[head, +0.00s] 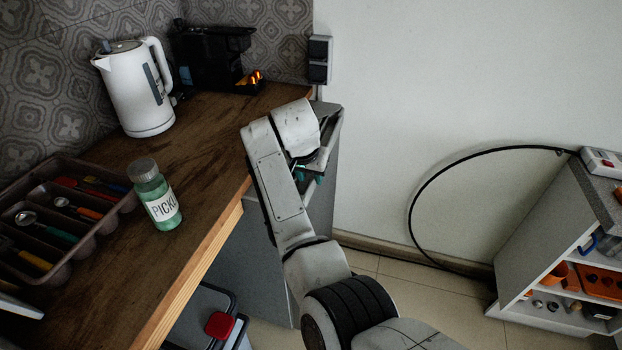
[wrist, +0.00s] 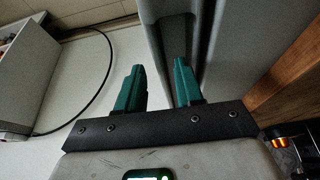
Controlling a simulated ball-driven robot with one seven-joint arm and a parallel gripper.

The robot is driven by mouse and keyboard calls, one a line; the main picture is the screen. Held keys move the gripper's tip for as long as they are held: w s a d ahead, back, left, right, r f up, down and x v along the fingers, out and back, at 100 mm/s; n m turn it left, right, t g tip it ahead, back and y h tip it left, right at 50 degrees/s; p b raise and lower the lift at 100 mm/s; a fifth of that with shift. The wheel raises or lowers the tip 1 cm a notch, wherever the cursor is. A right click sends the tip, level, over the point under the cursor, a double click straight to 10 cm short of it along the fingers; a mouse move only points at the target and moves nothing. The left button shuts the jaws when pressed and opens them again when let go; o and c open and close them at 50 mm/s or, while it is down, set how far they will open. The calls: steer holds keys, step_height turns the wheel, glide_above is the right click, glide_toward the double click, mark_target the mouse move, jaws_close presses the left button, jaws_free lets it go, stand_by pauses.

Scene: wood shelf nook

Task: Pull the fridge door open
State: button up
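The grey fridge (head: 262,265) stands under the wooden counter, at its right end. In the wrist view its grey door edge (wrist: 157,40) runs up beside a dark vertical recess. My gripper (head: 308,178) is at the fridge's upper part, partly hidden by my own wrist in the head view. In the wrist view my gripper (wrist: 160,68) shows two teal fingers apart, with the grey edge between them and the right finger in front of the recess. I cannot tell whether the fingers touch the door.
A bin (head: 205,312) is below.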

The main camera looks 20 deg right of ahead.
steer(key=shift+x, duration=1.25)
steer(key=shift+c, duration=0.3)
jaws_close()
